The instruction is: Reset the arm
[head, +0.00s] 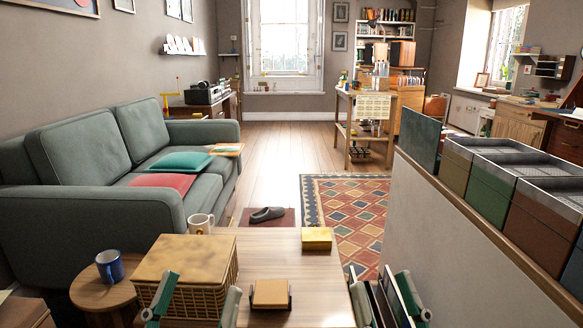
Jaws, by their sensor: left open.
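My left gripper (195,303) is at the bottom of the head view, left of centre. Its two green fingers stand apart, in front of the wicker basket (186,262). My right gripper (383,300) is at the bottom, right of centre, by the table's right edge. Its green fingers show apart, with thin dark and pale upright shapes between them. I cannot tell whether those shapes are held or stand behind. Most of both arms is out of view.
The wooden table (280,255) carries the basket, a white mug (200,224), a yellow box (317,238) and a tan block (270,293). A blue mug (110,266) stands on a round side table at left. A low wall (440,235) with boxes is at right. The table's middle is clear.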

